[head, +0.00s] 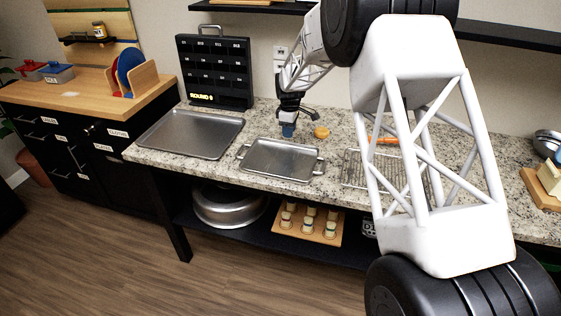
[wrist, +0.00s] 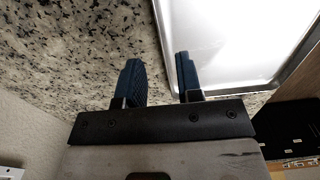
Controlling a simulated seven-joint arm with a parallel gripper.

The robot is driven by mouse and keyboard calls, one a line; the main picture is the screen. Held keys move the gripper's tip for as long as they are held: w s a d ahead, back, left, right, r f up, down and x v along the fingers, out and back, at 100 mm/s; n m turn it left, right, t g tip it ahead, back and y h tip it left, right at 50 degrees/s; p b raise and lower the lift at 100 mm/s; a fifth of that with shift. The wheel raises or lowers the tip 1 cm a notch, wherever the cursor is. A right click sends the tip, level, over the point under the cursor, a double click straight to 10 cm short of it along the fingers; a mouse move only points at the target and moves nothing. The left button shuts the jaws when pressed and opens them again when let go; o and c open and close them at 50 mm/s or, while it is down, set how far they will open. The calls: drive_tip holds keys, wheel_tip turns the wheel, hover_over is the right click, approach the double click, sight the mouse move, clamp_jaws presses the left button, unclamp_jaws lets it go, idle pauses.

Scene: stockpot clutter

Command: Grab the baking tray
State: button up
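Two metal trays lie on the speckled stone counter in the head view. A large flat baking tray (head: 192,133) is at the left, and a smaller tray with end handles (head: 280,160) is in the middle. My gripper (head: 288,130) is above the counter, behind the smaller tray in the picture. In the wrist view my gripper (wrist: 160,78) has its two blue fingers apart with nothing between them. A bright tray (wrist: 230,40) fills the upper right there, close to the right finger. I cannot tell for certain which tray it is.
A black rack (head: 215,71) stands behind the large tray. A small orange-yellow item (head: 321,132) is right of my gripper. A wire rack (head: 354,170) lies further right. Bare counter (wrist: 70,45) shows left of the fingers. A pot (head: 229,205) sits on the shelf below.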

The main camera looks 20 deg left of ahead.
drive_tip(key=shift+f, duration=0.1)
drive_tip(key=shift+s+a+f, duration=0.1)
drive_tip(key=shift+a+f, duration=0.05)
drive_tip(key=shift+f, duration=2.35)
drive_tip(key=shift+c, duration=0.3)
clamp_jaws()
